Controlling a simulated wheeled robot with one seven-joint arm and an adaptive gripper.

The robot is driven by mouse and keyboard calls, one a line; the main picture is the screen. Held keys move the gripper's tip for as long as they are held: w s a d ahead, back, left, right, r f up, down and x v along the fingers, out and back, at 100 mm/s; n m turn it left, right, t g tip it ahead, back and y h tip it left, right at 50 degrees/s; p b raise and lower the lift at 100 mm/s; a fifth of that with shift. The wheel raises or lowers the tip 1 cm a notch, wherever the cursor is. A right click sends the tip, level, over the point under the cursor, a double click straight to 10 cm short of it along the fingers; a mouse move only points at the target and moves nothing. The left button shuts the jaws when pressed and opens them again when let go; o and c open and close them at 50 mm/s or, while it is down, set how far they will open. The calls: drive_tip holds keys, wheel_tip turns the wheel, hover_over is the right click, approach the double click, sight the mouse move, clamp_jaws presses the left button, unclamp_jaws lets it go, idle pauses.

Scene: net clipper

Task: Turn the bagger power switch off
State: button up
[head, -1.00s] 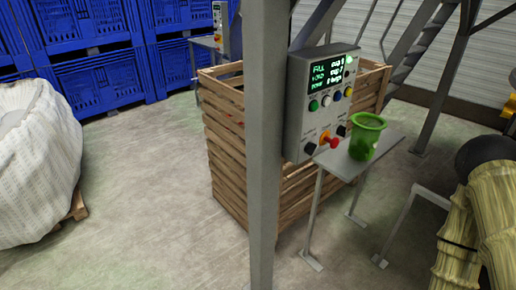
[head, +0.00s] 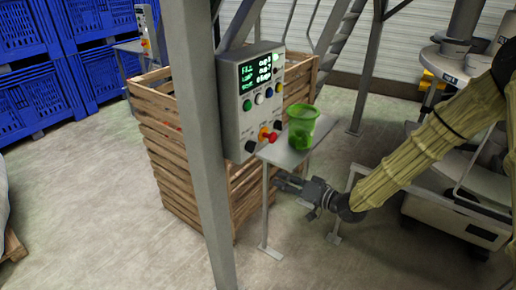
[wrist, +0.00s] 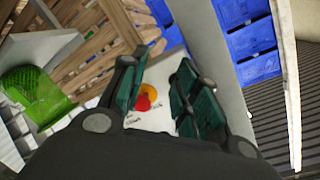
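A grey control panel (head: 240,118) is fixed to a post, with a lit green-text screen (head: 262,72) at its top. On its lower part are a red knob on a yellow base (head: 268,135) and black rotary knobs (head: 250,146). Their labels are too small to read, so I cannot tell which is the bagger power switch. My gripper (head: 282,181) is below and right of the panel, under the small shelf's level, apart from the panel. In the wrist view my gripper (wrist: 158,85) is open and empty; the red knob (wrist: 142,103) shows between its fingers, with the black knobs hidden.
A green mesh bin (head: 301,128) stands on a narrow grey shelf (head: 282,155) beside the panel, above my gripper. A grey post (head: 200,150) stands left of the panel. A slatted wooden crate (head: 165,150) is behind. Blue crates (head: 30,105) are stacked at left; floor there is clear.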

drive_tip(key=n+y, duration=0.1)
drive_tip(key=y, duration=0.1)
approach(251, 147)
drive_tip(key=v, duration=0.3)
drive_tip(key=p+x, duration=0.4)
drive_tip(key=x, duration=0.6)
drive_tip(key=shift+w, duration=0.4)
drive_tip(key=shift+f, duration=0.15)
clamp_jaws()
